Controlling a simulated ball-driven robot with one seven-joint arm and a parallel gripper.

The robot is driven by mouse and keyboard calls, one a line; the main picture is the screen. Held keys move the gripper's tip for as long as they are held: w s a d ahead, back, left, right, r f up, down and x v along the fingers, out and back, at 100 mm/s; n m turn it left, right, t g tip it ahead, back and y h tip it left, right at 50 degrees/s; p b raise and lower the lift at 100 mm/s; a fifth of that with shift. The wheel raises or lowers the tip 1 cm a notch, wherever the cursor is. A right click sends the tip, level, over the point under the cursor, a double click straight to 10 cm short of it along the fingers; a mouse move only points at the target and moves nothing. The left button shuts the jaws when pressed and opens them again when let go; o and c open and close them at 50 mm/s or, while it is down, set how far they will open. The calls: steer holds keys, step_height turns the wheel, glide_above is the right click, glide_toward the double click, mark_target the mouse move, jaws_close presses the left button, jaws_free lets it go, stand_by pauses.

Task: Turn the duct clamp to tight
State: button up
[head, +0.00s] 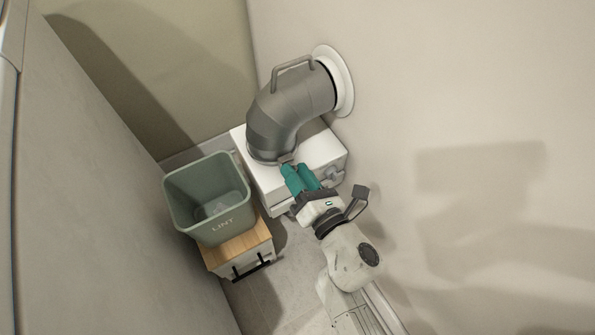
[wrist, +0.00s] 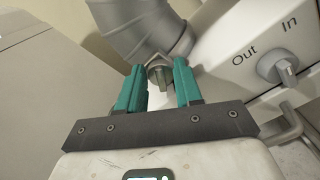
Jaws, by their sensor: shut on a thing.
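The grey ribbed duct (head: 280,108) bends from a white wall collar down onto a white box. The duct clamp (head: 270,156) is a band around its lower end. In the wrist view the clamp's small grey metal key (wrist: 159,73) stands between my teal fingertips. My gripper (head: 297,169) reaches the front of the clamp from below right. In the wrist view my gripper (wrist: 160,68) is shut on the key. The fingers hide part of the band in the head view, and I see no mark showing how tight it is.
The white box (wrist: 222,62) carries "Out" and "In" lettering and a grey knob (wrist: 277,66), right of my fingers. A green LINT bin (head: 222,226) stands on a wood-topped unit (head: 240,247) at left. Walls close in on both sides; some floor (head: 288,268) is clear.

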stand_by(0.3)
steer(key=o, duration=1)
steer(key=shift+f, duration=0.1)
